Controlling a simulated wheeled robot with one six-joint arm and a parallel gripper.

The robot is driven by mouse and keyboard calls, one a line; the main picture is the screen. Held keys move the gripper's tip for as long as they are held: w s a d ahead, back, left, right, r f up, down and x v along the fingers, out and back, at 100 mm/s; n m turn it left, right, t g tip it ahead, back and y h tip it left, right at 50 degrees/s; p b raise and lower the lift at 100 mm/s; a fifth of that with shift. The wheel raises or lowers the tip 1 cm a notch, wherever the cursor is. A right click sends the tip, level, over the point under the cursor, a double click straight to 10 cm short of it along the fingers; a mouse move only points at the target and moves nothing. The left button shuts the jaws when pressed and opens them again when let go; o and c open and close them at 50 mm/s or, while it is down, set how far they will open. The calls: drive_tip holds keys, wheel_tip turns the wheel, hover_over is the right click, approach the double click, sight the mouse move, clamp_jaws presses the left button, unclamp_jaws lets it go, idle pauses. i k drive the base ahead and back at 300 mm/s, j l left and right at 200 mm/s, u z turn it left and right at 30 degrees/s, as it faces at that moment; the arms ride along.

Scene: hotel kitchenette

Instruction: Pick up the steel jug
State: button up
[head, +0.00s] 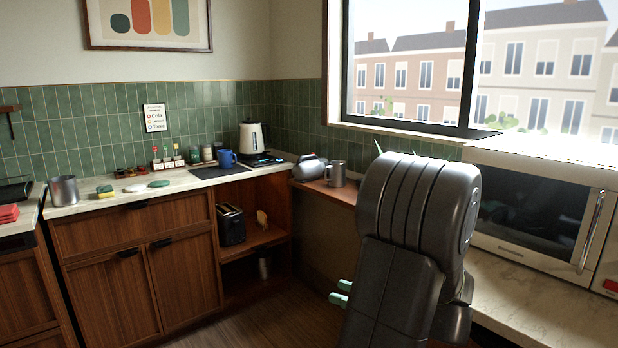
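A steel jug-like vessel (335,173) with a handle stands upright on the low wooden ledge below the window, just left of my arm in the picture. A second, wider steel vessel (64,190) stands on the left counter; I cannot tell its type for sure. My gripper (341,292) is mostly hidden behind my own dark arm. Only its two green fingertips show, a small gap apart, low and in front of the ledge. The gripper looks open, with nothing seen between the tips, and it is apart from both vessels.
A grey rounded appliance (309,168) sits close left of the ledge vessel. A white kettle (253,137) and a blue mug (227,158) stand on the back counter. A toaster (231,224) is on the open shelf. A microwave (540,205) stands at right. Floor shows at bottom centre.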

sight(337, 178)
drive_tip(key=i+j+u, duration=0.6)
drive_tip(key=i, duration=0.2)
drive_tip(key=i+u, duration=0.3)
drive_tip(key=i+l+z, duration=0.1)
drive_tip(key=i+z, duration=0.85)
drive_tip(key=i+j+z, duration=0.2)
drive_tip(key=z, duration=0.25)
drive_tip(key=i+z, duration=0.7)
drive_tip(key=i, duration=0.2)
